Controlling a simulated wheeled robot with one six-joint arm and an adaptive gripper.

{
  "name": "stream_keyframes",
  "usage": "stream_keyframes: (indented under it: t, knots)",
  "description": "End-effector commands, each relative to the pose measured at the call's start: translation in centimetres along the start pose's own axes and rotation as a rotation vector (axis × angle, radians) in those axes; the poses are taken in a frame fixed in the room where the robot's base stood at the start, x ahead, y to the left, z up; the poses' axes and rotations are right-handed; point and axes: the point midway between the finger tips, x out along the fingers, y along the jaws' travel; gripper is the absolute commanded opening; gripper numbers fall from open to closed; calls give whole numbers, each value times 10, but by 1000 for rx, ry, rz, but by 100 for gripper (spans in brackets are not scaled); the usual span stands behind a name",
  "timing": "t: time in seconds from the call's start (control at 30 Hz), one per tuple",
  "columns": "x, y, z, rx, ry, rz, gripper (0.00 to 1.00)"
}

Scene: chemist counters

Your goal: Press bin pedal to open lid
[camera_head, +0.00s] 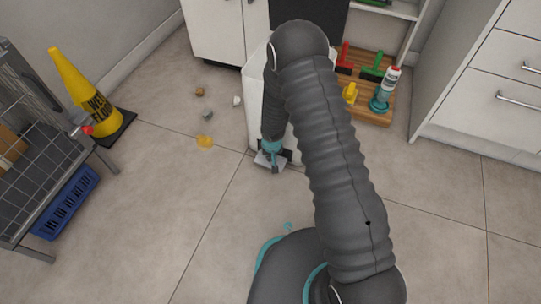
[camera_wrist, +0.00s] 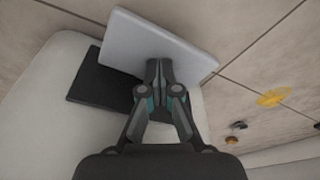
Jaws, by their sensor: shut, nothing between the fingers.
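The white bin (camera_head: 256,100) stands on the floor at the middle, mostly hidden behind my arm in the head view. Its light grey pedal (camera_head: 264,160) juts out at its foot, and the pedal plate (camera_wrist: 165,38) fills the upper middle of the wrist view. A dark recess (camera_wrist: 97,82) shows behind the plate on the bin's white front (camera_wrist: 50,75). My gripper (camera_head: 274,168) is shut and empty, with its fingertips (camera_wrist: 159,62) at the plate's edge. I cannot tell whether they touch or press it. The bin's lid is hidden.
A yellow wet-floor cone (camera_head: 82,85) and a wire rack with a blue crate (camera_head: 66,202) stand at left. Small debris and a yellow spill (camera_head: 205,141) lie left of the bin. A wooden board (camera_head: 375,105) with a bottle (camera_head: 385,90) lies right.

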Motion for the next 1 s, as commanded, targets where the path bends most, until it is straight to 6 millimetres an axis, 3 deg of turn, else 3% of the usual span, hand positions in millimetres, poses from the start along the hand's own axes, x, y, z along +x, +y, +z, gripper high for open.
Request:
stream_keyframes:
  t: [0.23,1.0]
  knots:
    - [-6,0,-1,1,-1,0,0]
    - [-72,0,-14,0,0,0,0]
